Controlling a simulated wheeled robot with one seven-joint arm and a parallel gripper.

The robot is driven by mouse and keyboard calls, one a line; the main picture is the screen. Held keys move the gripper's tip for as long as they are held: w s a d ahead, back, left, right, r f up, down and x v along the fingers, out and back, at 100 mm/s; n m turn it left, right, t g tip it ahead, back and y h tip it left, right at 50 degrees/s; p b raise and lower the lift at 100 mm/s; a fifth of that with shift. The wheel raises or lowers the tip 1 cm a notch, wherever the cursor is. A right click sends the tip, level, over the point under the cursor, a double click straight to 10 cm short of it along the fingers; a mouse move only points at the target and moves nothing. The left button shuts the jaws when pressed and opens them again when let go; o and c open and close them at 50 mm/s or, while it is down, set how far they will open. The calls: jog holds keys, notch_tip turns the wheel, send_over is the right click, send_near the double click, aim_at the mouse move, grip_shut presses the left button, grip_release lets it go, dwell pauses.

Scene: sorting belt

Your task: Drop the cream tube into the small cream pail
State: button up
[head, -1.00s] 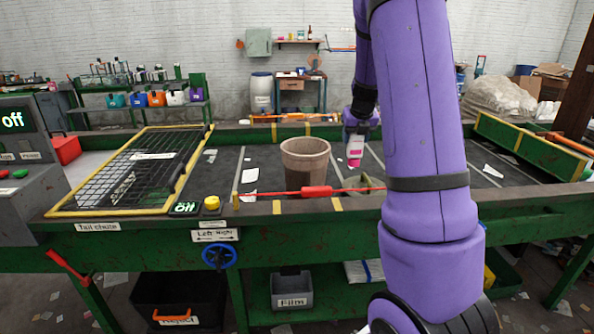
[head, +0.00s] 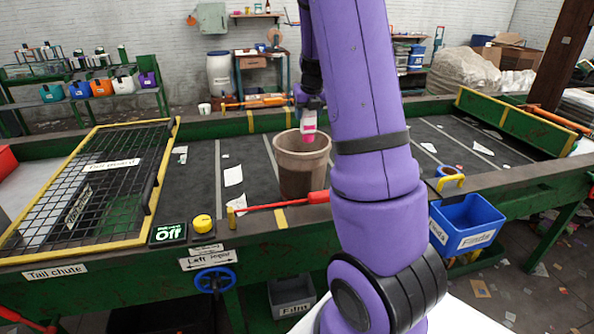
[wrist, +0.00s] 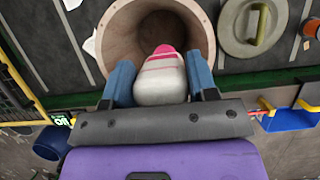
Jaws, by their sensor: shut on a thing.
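The tube (head: 309,122) is whitish with pink bands and a pink cap, which points down. My gripper (wrist: 160,74) is shut on it, with one blue finger on either side of the tube in the wrist view (wrist: 160,84). The pail (head: 300,178), tan-cream and round, stands upright and open on the dark belt. In the head view the tube hangs at the far right part of the pail's rim. In the wrist view the cap lies over the pail's opening (wrist: 122,35). The tube and my gripper hide part of the pail's inside.
A round grey-green lid (wrist: 236,40) with a yellow handle lies beside the pail. A red bar (head: 285,203) runs along the belt's near edge. A yellow-framed mesh guard (head: 65,205) is at left. A blue bin (head: 468,222) hangs at right. Paper scraps lie on the belt.

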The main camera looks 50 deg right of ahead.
aim_at(308, 126)
jog(key=shift+f, duration=2.5)
jog(key=o, duration=1)
jog(key=v, duration=1.1)
jog(key=shift+f, duration=0.1)
